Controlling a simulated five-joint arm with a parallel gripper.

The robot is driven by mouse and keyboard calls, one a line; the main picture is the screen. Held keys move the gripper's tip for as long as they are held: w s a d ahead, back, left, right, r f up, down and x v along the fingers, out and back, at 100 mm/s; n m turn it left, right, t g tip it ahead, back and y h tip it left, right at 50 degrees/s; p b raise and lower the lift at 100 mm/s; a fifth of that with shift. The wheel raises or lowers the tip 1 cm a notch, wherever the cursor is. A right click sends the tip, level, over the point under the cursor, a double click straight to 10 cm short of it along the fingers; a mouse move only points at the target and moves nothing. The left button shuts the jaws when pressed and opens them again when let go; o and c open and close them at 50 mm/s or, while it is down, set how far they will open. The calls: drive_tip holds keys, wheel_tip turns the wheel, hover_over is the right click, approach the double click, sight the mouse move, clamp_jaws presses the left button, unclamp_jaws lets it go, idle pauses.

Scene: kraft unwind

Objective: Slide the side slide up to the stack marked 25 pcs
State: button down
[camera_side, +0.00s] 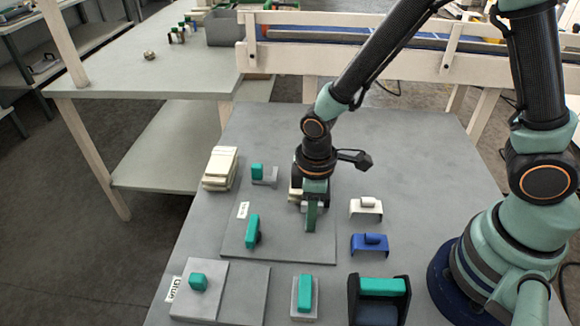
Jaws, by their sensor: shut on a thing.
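I cannot tell if this is the side slide. A few cream pieces (295,193) show just left of the jaws. The grey plate (285,248) bears a white label (243,210) at its upper left, too small to read. An upright teal block (252,231) stands on the plate's left part. Another cream stack (220,168) lies at the table's left edge, apart from my gripper.
A grey piece with a teal block (257,172) lies behind the plate. A white bracket (366,207) and a blue bracket (370,244) stand to the right. Teal-handled pieces (305,296) and a black holder (379,297) line the front. A label reading "Glue" (173,289) is front left.

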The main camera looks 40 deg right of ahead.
drive_tip(key=c, duration=0.9)
unclamp_jaws()
drive_tip(key=shift+r, duration=0.15)
drive_tip(key=shift+r, duration=5.95)
drive_tip(key=shift+o, duration=0.4)
